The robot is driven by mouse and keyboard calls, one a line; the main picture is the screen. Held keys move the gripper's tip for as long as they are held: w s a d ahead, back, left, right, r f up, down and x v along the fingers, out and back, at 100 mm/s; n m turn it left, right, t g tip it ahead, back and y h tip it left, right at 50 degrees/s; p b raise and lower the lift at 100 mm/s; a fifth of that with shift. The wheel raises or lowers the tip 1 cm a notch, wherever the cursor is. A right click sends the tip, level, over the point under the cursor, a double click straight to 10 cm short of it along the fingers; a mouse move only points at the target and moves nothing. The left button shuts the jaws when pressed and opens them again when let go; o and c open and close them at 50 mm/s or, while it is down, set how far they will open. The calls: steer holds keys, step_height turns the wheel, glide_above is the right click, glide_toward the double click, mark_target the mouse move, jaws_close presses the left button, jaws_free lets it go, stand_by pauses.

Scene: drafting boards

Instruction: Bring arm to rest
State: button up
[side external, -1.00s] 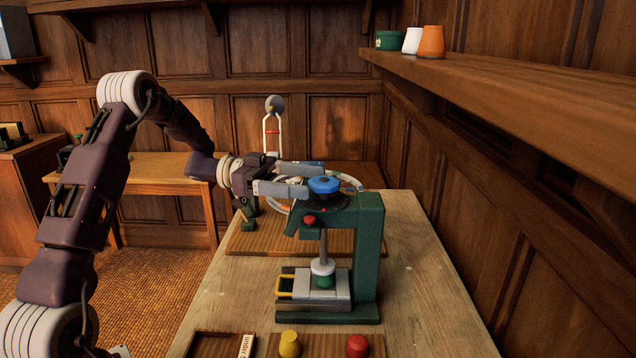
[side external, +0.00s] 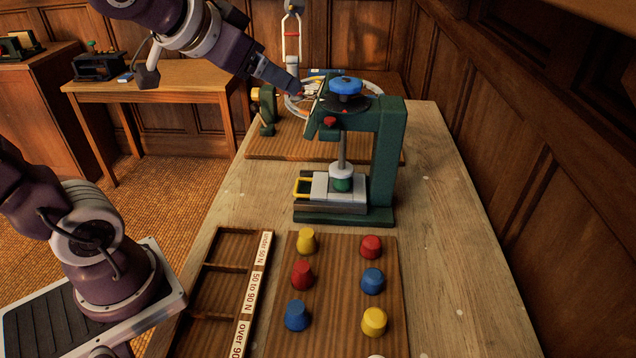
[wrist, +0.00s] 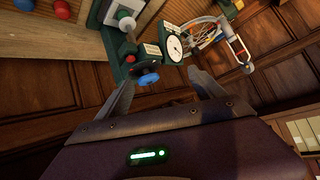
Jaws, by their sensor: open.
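My gripper (side external: 288,86) is at the upper left of the green press (side external: 388,150) in the side external view, just left of the blue knob (side external: 345,86) on top of it. One finger shows clearly there; the other is hard to make out. In the wrist view my gripper (wrist: 157,80) has its two fingers spread apart with nothing between them. The blue knob (wrist: 148,79) and a round dial (wrist: 174,46) lie beyond the fingers.
A board (side external: 345,265) with several red, blue and yellow weights lies in front of the press. Left of it is a labelled tray (side external: 228,262) with empty visible compartments. A wire wheel (side external: 297,104) stands behind the press. A side table (side external: 150,84) is at back left.

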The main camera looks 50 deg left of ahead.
steer(key=s+d+f+g+h, duration=0.1)
steer(key=s+d+f+g, duration=0.1)
steer(key=s, duration=0.5)
steer(key=s+d+f+g+h, duration=0.2)
steer(key=s+d+f, duration=0.2)
steer(key=s, duration=0.4)
steer(key=shift+s+d+f+g, duration=0.3)
steer(key=shift+d+f, duration=0.05)
steer(key=shift+f, duration=0.3)
